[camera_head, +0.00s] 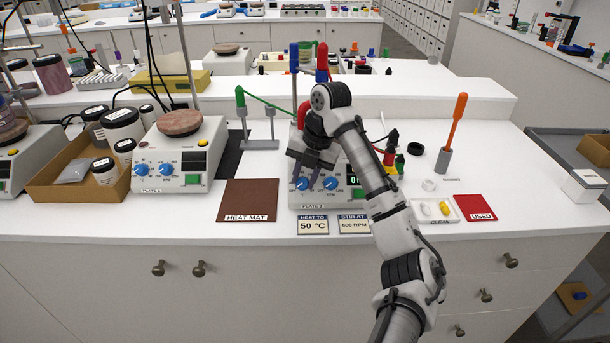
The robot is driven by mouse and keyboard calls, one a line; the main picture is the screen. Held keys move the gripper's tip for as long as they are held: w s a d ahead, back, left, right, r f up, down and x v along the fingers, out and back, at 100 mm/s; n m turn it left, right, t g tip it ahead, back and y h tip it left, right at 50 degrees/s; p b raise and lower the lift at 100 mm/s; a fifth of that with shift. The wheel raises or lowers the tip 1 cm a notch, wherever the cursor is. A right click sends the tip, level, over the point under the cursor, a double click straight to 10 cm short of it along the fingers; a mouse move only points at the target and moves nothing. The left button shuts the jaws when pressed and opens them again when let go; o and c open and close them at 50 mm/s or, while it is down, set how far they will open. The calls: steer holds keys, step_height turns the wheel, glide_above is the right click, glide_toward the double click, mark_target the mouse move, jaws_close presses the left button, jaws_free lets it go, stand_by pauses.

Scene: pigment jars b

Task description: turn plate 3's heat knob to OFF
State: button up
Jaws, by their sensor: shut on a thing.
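A white hot plate (328,199) stands under my arm, with a label at its lower left whose number is too small to read surely. Its front has a left blue knob (302,184), a right blue knob (331,183) and a dark display with green digits, partly covered by my arm. My gripper (304,175) points down at the front panel and is shut on the left blue knob. The fingers and the wrist hide much of the knob, so its setting cannot be read. The plate's top is mostly hidden behind my arm.
A similar hot plate (190,183) stands to the left, with a brown heat mat (247,196) between. Cards reading 50 °C (313,225) and 600 RPM (354,225) lie in front. A clear tray (440,214) and a red USED mat (475,207) lie to the right.

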steer(key=o, duration=1)
steer(key=shift+f, duration=0.1)
steer(key=b+v, duration=0.1)
steer(key=v, duration=1.3)
steer(key=shift+a, duration=0.15)
